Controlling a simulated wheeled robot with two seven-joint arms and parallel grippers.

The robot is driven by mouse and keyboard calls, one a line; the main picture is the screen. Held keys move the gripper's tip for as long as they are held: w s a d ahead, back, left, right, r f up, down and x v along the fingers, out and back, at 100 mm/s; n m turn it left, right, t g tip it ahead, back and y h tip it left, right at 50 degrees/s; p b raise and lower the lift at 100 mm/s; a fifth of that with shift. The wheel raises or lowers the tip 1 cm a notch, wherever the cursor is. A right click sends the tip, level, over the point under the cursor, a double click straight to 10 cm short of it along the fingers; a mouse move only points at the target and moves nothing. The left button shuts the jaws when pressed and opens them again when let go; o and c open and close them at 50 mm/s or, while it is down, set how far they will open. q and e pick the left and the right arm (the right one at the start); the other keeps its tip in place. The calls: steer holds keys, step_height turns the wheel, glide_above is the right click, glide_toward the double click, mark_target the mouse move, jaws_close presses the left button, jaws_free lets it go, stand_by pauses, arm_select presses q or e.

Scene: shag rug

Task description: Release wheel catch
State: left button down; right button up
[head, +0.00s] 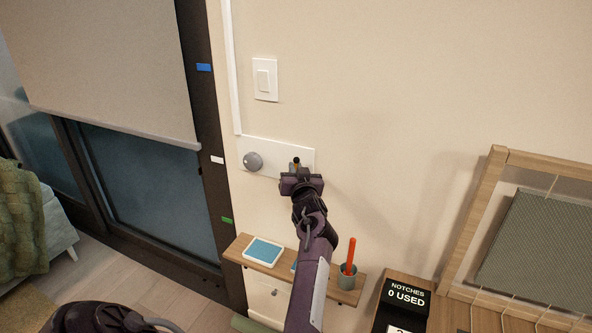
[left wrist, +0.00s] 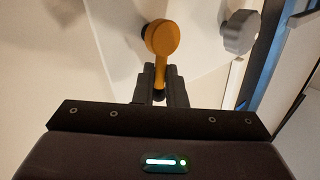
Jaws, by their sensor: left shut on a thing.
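The orange catch lever (left wrist: 161,42) has a round head on a pale wall plate (head: 280,151). In the head view only a little of the lever (head: 292,166) shows beside a dark tip, with the rest behind my gripper. My left gripper (head: 297,172) is at the right part of the plate. In the left wrist view its two dark fingers (left wrist: 161,84) are shut on the lever's narrow arm. A grey knob-like wheel (head: 252,161) sits on the plate to the left of the lever. It also shows in the left wrist view (left wrist: 241,32). My right gripper is not in view.
A light switch (head: 264,80) is above the plate. Below, a wooden shelf (head: 236,247) holds a blue-topped tray (head: 263,251) and a cup (head: 347,277) with a red stick. A dark window frame (head: 205,130) stands left. A counter sign (head: 408,294) reads "NOTCHES 0 USED".

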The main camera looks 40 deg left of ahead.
arm_select(q)
steer(key=shift+s+a+n+g+h+p, duration=0.1)
steer(key=shift+a+n+g+h+p, duration=0.15)
steer(key=shift+n+p, duration=0.3)
steer(key=shift+s+a+n+g+h+p, duration=0.15)
steer(key=shift+n+h+p, duration=0.25)
steer(key=shift+p, duration=0.2)
steer(key=c, duration=1.8)
jaws_free()
steer(key=shift+w, duration=0.1)
steer(key=shift+o, duration=0.2)
steer(key=shift+d, duration=0.1)
